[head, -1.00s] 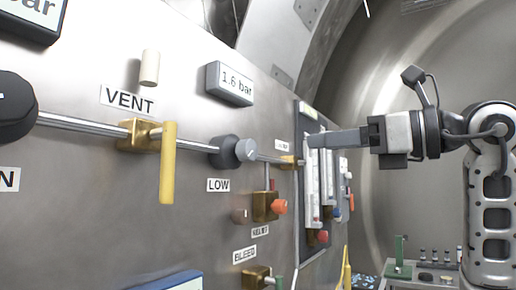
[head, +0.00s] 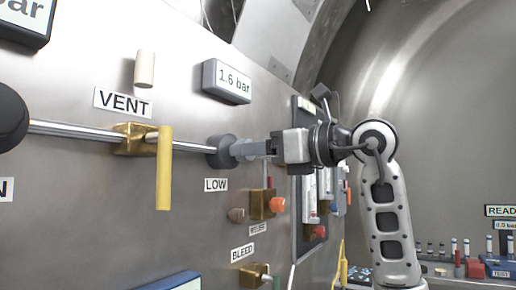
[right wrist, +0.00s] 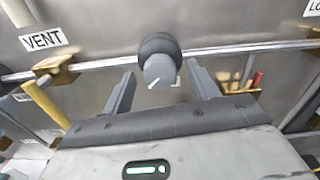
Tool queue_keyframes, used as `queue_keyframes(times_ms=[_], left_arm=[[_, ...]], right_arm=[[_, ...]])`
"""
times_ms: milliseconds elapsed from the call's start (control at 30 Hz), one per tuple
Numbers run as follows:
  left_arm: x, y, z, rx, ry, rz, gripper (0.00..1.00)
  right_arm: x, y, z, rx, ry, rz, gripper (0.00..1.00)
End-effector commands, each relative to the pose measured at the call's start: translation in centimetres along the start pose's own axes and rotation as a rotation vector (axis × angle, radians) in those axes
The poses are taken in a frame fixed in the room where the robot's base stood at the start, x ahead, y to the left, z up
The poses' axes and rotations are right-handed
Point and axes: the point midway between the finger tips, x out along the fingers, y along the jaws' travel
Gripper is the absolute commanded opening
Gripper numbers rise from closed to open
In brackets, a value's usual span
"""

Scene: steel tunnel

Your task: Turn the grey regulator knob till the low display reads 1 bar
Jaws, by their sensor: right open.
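The low display (head: 227,81) on the steel wall reads 1.6 bar. The grey regulator knob with its dark body (head: 220,152) sits on the pipe above the LOW label (head: 216,185). In the right wrist view the round grey knob (right wrist: 159,71) shows a white pointer line slanting to the lower left. My right gripper (head: 240,149) is in front of the knob and hides its face in the head view. In the right wrist view its two fingers are open, one on each side of the knob, with gaps showing. My left gripper is out of view.
The yellow VENT handle (head: 164,168) hangs left of the knob. A brass valve with an orange knob (head: 277,204) sits below right, and a flowmeter panel (head: 309,215) is behind the gripper. A small beige peg (head: 145,69) sticks out above VENT.

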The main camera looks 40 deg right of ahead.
Motion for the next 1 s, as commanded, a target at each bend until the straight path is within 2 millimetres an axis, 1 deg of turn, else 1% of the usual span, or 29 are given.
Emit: queue_keyframes(times_ms=[33, 67, 100, 167, 200, 233, 467, 633, 767, 1000], left_arm=[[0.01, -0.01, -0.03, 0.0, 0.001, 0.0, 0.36], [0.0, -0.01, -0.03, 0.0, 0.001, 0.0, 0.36], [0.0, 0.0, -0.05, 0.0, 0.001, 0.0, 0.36], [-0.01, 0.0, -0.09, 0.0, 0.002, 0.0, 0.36], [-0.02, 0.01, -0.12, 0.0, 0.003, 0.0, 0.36], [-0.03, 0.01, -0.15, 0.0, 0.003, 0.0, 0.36], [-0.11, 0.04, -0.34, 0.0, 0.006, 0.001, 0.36], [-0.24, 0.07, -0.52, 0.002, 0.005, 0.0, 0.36], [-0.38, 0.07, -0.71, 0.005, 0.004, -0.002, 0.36], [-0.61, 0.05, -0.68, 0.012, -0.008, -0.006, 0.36]], right_arm=[[0.0, 0.01, -0.02, 0.0, 0.0, 0.0, 0.59], [0.0, 0.01, -0.02, 0.0, 0.0, 0.0, 0.56], [-0.01, 0.01, -0.01, 0.0, 0.0, 0.0, 0.45], [-0.02, 0.01, -0.01, 0.0, 0.0, 0.001, 0.29], [-0.02, 0.01, -0.01, 0.0, 0.0, 0.001, 0.18], [-0.02, 0.01, -0.01, 0.0, 0.0, 0.001, 0.14], [-0.04, 0.01, 0.0, -0.011, 0.001, 0.001, 0.15], [-0.07, -0.04, 0.04, -0.062, 0.001, -0.001, 0.15], [-0.06, -0.05, 0.02, -0.137, 0.004, -0.001, 0.15], [-0.07, -0.04, 0.07, -0.339, 0.004, -0.001, 0.15]])
